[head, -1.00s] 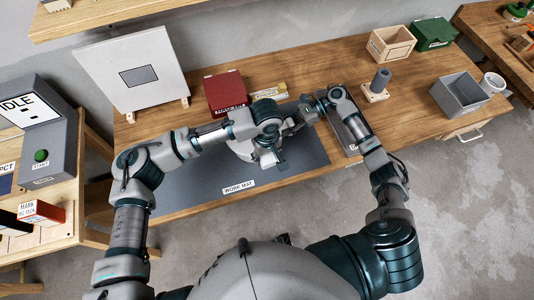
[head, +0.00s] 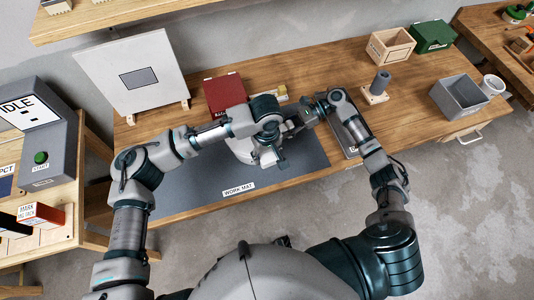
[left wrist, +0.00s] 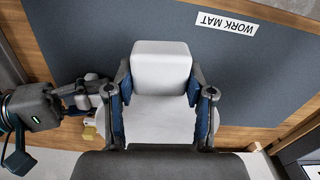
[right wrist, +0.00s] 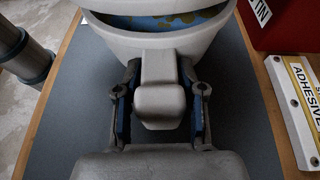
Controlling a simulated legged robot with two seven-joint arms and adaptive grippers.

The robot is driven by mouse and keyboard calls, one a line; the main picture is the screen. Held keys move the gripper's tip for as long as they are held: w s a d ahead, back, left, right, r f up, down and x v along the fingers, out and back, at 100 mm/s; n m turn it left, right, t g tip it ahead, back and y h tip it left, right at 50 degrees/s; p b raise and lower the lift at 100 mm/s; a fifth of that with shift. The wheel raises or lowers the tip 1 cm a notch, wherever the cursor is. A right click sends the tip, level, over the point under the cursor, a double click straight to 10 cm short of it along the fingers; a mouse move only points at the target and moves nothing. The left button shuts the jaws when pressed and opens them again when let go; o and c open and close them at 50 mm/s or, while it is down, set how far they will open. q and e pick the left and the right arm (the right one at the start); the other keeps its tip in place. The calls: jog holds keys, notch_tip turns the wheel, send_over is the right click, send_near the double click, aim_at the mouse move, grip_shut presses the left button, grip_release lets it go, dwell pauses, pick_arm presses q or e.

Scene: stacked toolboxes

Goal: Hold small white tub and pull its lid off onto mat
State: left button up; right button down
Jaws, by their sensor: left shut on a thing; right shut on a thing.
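The white tub (head: 238,147) is on the grey work mat (head: 205,185), largely hidden by my left arm in the head view. In the right wrist view its rounded body (right wrist: 108,45) shows a dark opening with blue and yellow inside. My right gripper (right wrist: 158,100) is shut on a pale block-like grip on the tub's side. My left gripper (left wrist: 160,90) is shut on a white rounded block, with a wider white surface (left wrist: 160,122) beside it, apparently the lid. The left gripper (head: 277,158) also shows in the head view.
A grey peg on a wooden base (head: 376,88), a wooden crate (head: 390,46), a green box (head: 433,35) and a grey bin (head: 458,97) stand to the right. The mat's front left is clear.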

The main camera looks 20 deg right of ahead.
jog(key=shift+f, duration=0.25)
pick_arm(q)
jog(key=shift+r, duration=2)
jog(key=w+a+f, duration=0.2)
jog(key=w+a, duration=0.2)
jog(key=a, duration=1)
jog(key=m, duration=0.1)
send_over(185, 187)
notch_tip(185, 187, down, 8)
jog(key=shift+s+r, duration=0.1)
jog(key=shift+r, duration=0.05)
jog(key=shift+d+f, duration=0.1)
jog(key=shift+f, duration=2)
